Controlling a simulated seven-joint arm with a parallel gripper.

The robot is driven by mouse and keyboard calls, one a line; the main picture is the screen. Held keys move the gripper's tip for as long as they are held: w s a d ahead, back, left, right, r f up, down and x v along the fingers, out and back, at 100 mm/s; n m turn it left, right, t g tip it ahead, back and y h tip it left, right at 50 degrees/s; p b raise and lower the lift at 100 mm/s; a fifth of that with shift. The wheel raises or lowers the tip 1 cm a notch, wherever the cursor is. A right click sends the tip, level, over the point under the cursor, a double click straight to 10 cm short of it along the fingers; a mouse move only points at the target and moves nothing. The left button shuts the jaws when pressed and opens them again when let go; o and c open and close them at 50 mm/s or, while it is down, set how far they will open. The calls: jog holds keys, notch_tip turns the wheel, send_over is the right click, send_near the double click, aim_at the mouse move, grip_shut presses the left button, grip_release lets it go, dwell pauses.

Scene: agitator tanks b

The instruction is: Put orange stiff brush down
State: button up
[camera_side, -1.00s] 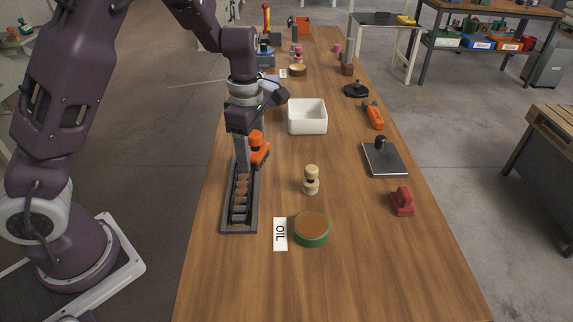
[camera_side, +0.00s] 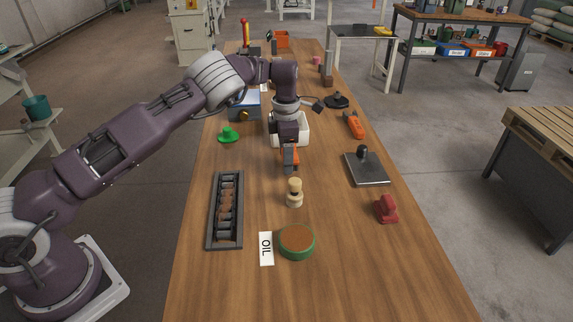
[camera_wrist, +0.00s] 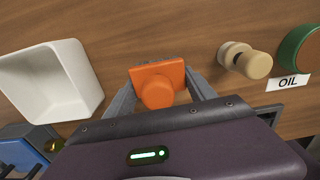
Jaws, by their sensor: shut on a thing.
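The orange brush (camera_wrist: 158,84) has a block body and a round knob, and it lies between my two fingers in the wrist view. My gripper (camera_wrist: 160,100) is shut on it. In the side view my gripper (camera_side: 290,168) points down in front of the white bin, and only a little of the orange brush (camera_side: 291,154) shows behind a finger. The brush's underside is hidden, so I cannot tell whether it touches the table.
The white bin (camera_wrist: 50,80) is left of my gripper in the wrist view. A pale wooden knobbed piece (camera_side: 294,193), an OIL card (camera_side: 266,249) and a green-rimmed dish (camera_side: 297,241) stand nearer the camera. A dark roller rack (camera_side: 226,210) lies left; a dark plate (camera_side: 366,170) lies right.

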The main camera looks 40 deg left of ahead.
notch_tip(320, 180, down, 3)
jog(key=shift+r, duration=0.15)
